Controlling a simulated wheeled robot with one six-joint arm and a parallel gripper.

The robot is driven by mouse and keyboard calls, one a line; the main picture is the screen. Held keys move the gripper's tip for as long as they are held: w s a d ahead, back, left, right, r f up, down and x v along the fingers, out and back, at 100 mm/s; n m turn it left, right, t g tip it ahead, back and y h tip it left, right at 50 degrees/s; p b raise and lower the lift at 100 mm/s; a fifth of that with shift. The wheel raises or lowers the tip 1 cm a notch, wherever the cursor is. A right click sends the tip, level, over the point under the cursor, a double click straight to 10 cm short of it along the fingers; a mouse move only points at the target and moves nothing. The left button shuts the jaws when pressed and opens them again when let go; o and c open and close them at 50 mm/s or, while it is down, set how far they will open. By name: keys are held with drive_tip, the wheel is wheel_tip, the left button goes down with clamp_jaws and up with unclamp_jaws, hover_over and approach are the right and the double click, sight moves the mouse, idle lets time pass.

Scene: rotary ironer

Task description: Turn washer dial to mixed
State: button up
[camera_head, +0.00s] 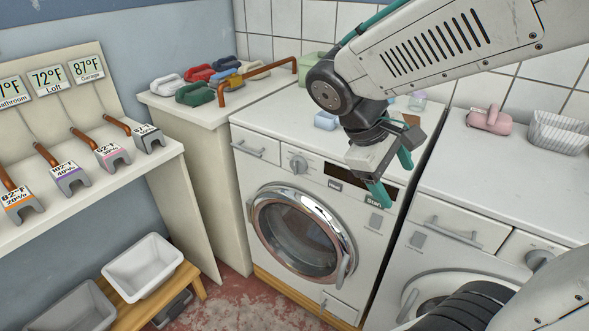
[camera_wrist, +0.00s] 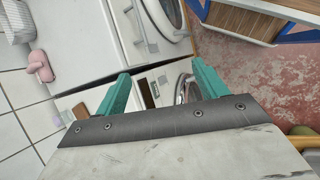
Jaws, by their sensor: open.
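The washer (camera_head: 262,183) is the white front-loader in the middle of the head view, with a round chrome-rimmed door (camera_head: 303,233). Its dial (camera_head: 298,163) is a grey knob on the front panel, left of a dark display (camera_head: 348,182). I cannot read any setting around the dial. My gripper (camera_head: 392,179) has teal fingers and is in front of the panel's right side, to the right of the dial and apart from it. In the wrist view the fingers (camera_wrist: 160,85) stand wide apart with nothing between them. I cannot make out the dial there.
A second white machine with its own dial (camera_head: 539,260) stands at the right. A pink iron-like object (camera_head: 489,118) and a wire basket (camera_head: 558,132) sit on top of it. A shelf with sensors (camera_head: 110,152) is at the left, above a white bin (camera_head: 142,266).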

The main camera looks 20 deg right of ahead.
drive_tip(key=w+f+n+h, duration=0.3)
drive_tip(key=w+n+h, duration=0.2)
drive_tip(key=w, duration=0.4)
drive_tip(key=n+t+h, duration=0.4)
drive_tip(key=n+t, duration=0.9)
drive_tip(key=n, duration=0.2)
approach(295, 169)
drive_tip(key=x, duration=0.9)
drive_tip(key=shift+w+d, duration=0.15)
drive_tip(key=shift+w, duration=0.05)
drive_tip(key=c, duration=1)
